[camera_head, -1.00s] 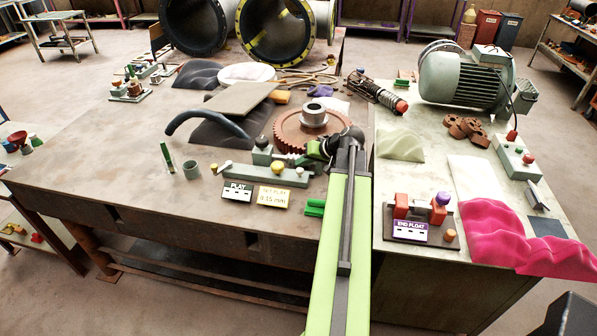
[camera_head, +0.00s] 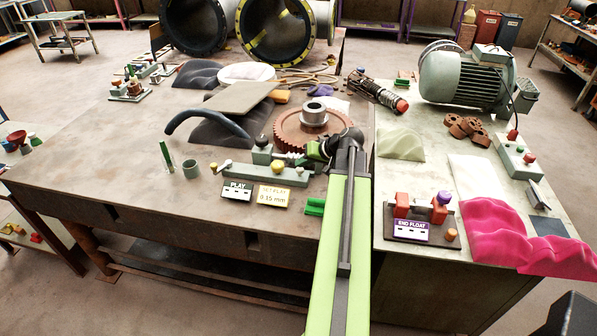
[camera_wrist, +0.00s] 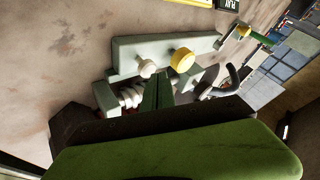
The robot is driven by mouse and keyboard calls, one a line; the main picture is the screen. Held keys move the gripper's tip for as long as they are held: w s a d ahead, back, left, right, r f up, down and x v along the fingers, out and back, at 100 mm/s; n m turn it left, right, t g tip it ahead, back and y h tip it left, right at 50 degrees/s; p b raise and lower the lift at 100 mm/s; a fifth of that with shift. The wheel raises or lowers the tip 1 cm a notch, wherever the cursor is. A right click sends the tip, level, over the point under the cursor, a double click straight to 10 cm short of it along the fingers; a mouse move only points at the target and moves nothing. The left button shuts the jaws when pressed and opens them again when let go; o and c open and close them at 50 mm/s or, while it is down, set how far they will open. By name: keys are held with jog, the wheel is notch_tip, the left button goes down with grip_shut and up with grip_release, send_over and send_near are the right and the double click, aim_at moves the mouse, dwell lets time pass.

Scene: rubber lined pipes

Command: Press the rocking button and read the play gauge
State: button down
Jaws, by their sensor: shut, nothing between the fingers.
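A pale grey fixture bar (camera_head: 245,173) lies on the left bench, with a yellow button (camera_head: 277,166) and a small white knob (camera_head: 300,170) near its right end. The PLAY gauge (camera_head: 237,192) stands in front of it and its display shows only dashes. My gripper (camera_wrist: 159,82) is shut and empty. In the wrist view its green fingertips are at the bar's edge, between the white knob (camera_wrist: 147,67) and the yellow button (camera_wrist: 182,60). I cannot tell whether they touch either. In the head view my arm partly hides the gripper. Which button is the rocking one is not marked.
A yellow SET PLAY 0.15 mm plate (camera_head: 273,197) stands beside the gauge. A rusty red gear (camera_head: 299,136) is behind the fixture. An END FLOAT station (camera_head: 408,229) and a motor (camera_head: 459,78) are on the right bench.

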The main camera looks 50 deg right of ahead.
aim_at(302, 170)
jog(key=shift+f+b, duration=0.65)
dwell(0.5)
jog(key=shift+r, duration=0.15)
jog(key=shift+r+p, duration=0.9)
jog(key=shift+p, duration=0.15)
notch_tip(302, 170, up, 5)
jog(key=p, duration=0.5)
jog(key=shift+r, duration=0.15)
